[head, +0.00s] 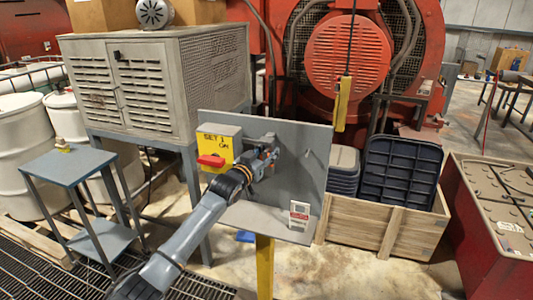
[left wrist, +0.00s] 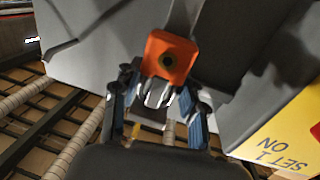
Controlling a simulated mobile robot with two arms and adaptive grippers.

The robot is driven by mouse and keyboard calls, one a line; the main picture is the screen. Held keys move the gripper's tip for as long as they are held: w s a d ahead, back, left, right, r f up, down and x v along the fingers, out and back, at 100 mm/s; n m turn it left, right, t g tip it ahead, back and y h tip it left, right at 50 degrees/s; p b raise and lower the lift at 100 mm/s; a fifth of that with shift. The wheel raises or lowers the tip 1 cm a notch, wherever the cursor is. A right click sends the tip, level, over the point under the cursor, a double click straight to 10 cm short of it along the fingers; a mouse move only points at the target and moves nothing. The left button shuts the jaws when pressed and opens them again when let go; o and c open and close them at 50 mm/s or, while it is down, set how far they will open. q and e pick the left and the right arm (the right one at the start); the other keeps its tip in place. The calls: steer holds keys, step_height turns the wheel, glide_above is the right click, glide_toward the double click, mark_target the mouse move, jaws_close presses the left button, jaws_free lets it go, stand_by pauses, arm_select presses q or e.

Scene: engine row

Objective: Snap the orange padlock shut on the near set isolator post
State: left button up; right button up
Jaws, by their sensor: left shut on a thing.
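The orange padlock (left wrist: 176,50) shows in the left wrist view, keyhole face toward the camera, at the tips of my left gripper (left wrist: 158,84). The gripper's fingers are shut on it; a silvery part shows between them. In the head view my left gripper (head: 265,155) is close in front of the grey panel, just right of the yellow isolator box (head: 220,143) marked "SET 1 ON". The box has a red handle (head: 211,161). The gripper hides the padlock and any post behind it there. Whether the shackle is around anything cannot be told. My right gripper is not in view.
The grey panel (head: 312,180) stands on a yellow column (head: 265,268), with a red-and-white tag (head: 299,213) on its ledge. A small blue-grey table (head: 70,163) stands at left. A wooden crate (head: 350,224) and red cabinet (head: 480,235) are at right. Floor in front is clear.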

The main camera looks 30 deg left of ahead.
arm_select(q)
steer(key=shift+r, duration=0.3)
steer(key=shift+f, duration=0.65)
steer(key=o, duration=1.3)
steer(key=shift+s, duration=0.1)
steer(key=s, duration=0.8)
steer(key=s+d, duration=0.1)
steer(key=s, duration=0.3)
